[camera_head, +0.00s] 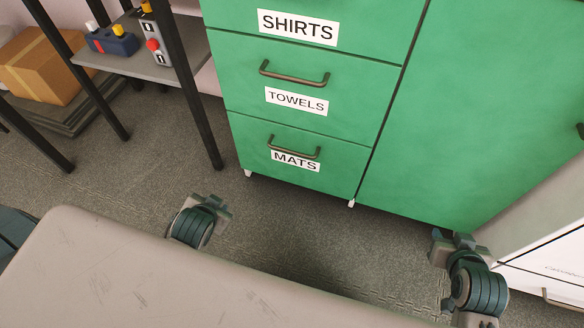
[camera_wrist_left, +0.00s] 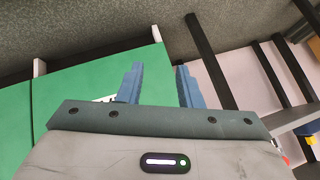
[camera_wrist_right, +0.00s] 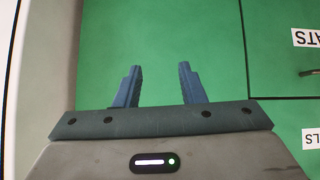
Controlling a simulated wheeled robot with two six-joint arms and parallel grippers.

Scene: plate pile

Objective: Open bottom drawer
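The bottom drawer (camera_head: 244,152) of the green cabinet is closed, flush with the front. It has a dark bar handle (camera_head: 293,150) and a "MATS" label (camera_head: 295,161). In the right wrist view its handle (camera_wrist_right: 309,72) shows at the right edge, upside down. My left gripper (camera_wrist_left: 158,75) is open and empty, with the green front to the left of and behind its fingers. It shows low in front of the cabinet in the head view (camera_head: 208,206). My right gripper (camera_wrist_right: 160,75) is open and empty, facing the plain green door; it appears right of the drawer in the head view (camera_head: 453,241).
The "TOWELS" drawer (camera_head: 350,112) and "SHIRTS" drawer (camera_head: 375,50) above are closed. A black-legged shelf (camera_head: 140,66) stands left, with a cardboard box (camera_head: 42,72) beside it. A white cabinet (camera_head: 545,235) stands right. Carpet (camera_head: 300,225) in front is clear.

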